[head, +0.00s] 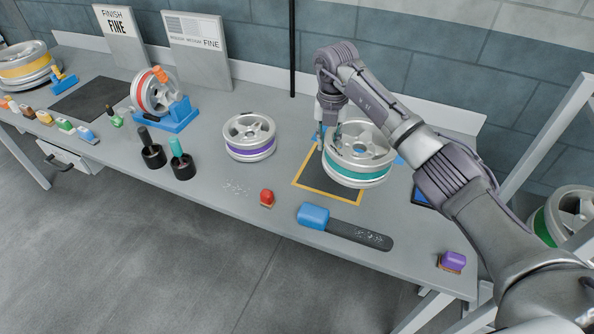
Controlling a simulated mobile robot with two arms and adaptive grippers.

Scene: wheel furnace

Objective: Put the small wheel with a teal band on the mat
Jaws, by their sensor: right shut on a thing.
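The small wheel with a teal band (357,174) is silver and lies face up over the dark mat with a yellow border (313,180). The wheel covers the mat's upper right part. I cannot tell whether it touches the mat or hangs slightly above it. My right gripper (328,140) points down at the wheel's left rim and is shut on it. The wheel's far edge is partly hidden by my right arm. My left gripper is out of view.
A wheel with a purple band (249,147) lies left of the mat.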

